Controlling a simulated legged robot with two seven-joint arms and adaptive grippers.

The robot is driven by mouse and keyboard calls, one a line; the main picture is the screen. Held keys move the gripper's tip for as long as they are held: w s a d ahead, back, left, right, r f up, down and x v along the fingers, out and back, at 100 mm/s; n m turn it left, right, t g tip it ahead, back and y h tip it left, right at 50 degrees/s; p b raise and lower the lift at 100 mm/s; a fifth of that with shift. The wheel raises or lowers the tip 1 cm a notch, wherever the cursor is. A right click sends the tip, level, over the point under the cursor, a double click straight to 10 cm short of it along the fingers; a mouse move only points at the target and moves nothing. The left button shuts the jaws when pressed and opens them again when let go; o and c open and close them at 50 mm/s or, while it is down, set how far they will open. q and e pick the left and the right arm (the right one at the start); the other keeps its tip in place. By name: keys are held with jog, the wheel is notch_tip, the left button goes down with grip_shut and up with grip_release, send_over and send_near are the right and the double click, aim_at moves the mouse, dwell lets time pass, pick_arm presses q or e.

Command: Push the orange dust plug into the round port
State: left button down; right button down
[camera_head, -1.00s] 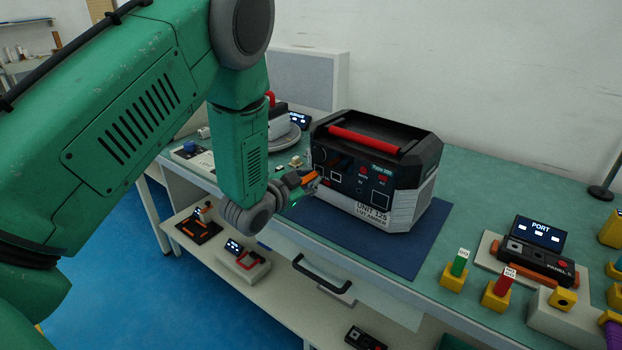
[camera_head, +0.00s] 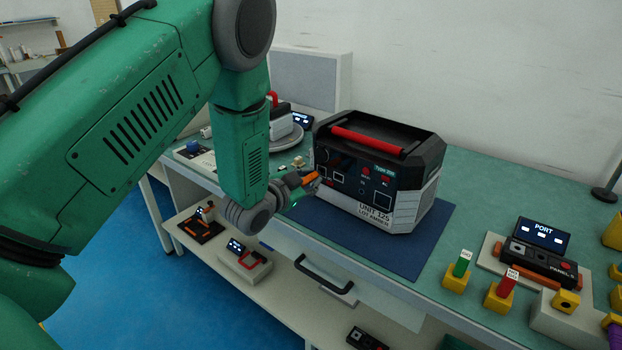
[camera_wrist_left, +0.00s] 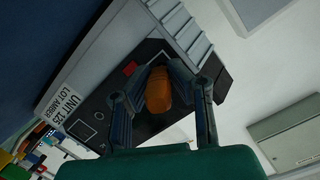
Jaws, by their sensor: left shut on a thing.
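My left gripper (camera_head: 310,182) is in front of the left part of the front panel of the black and white unit (camera_head: 402,214), labelled UNIT 125. It is shut on the orange dust plug (camera_wrist_left: 158,90), which sits between the two fingers in the left wrist view. A bit of orange also shows at the fingertips in the head view. The plug's far end points at the panel (camera_wrist_left: 98,112); I cannot tell whether it touches. The round port is not clearly visible, and the plug and fingers cover part of the panel. My right gripper is not in view.
The unit stands on a blue mat (camera_head: 425,240) on a green bench. To the right are green and red plugs (camera_head: 462,263) in yellow blocks and a PORT display (camera_head: 541,234). A round grey plate (camera_head: 284,138) lies behind my arm.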

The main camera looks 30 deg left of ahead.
pick_arm(q)
jog(key=shift+w+d, duration=0.15)
jog(key=shift+w, duration=0.85)
dwell(0.5)
jog(key=c, duration=1.4)
grip_release()
jog(key=s+r, duration=0.2)
jog(key=s, duration=1)
jog(key=s+d+f+n+g, duration=0.2)
jog(key=s+f+g, duration=0.25)
jog(key=f, duration=0.45)
jog(key=s+d+f+n+g, duration=0.1)
jog(key=s+d+f+g, duration=0.15)
jog(key=s+f, duration=0.45)
jog(key=s+d+f+n+g, duration=0.1)
jog(key=s+f+g, duration=0.3)
jog(key=s, duration=0.5)
jog(key=s+d+f+n+g, duration=0.2)
jog(key=s+f, duration=0.4)
jog(key=s, duration=0.3)
jog(key=shift+s+d+g+y, duration=0.2)
jog(key=shift+d+g+y, duration=0.35)
jog(key=shift+g, duration=0.65)
